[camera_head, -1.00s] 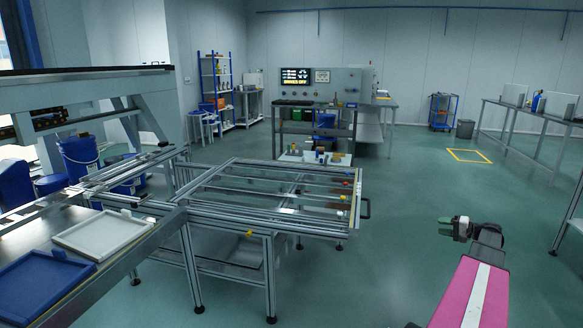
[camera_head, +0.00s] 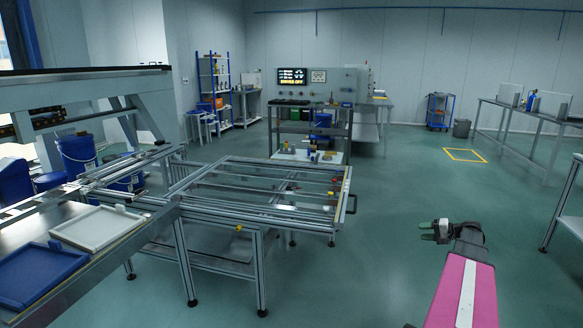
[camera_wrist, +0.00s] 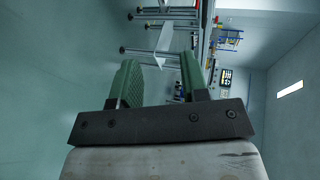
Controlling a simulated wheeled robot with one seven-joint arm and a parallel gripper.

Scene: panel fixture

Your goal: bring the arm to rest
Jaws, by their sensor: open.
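My gripper (camera_head: 428,232) is at the lower right in the head view, at the end of my pink arm. It is over open floor, to the right of the aluminium frame table and apart from it. Its green fingers (camera_wrist: 158,85) stand apart in the wrist view, with nothing between them but the distant room. The wrist view is turned on its side.
The aluminium frame table (camera_head: 250,210) stands left of my gripper. A white tray (camera_head: 102,228) and a blue tray (camera_head: 38,272) lie on the bench at left. A grey table (camera_head: 530,112) stands at the right. The floor around my gripper is clear.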

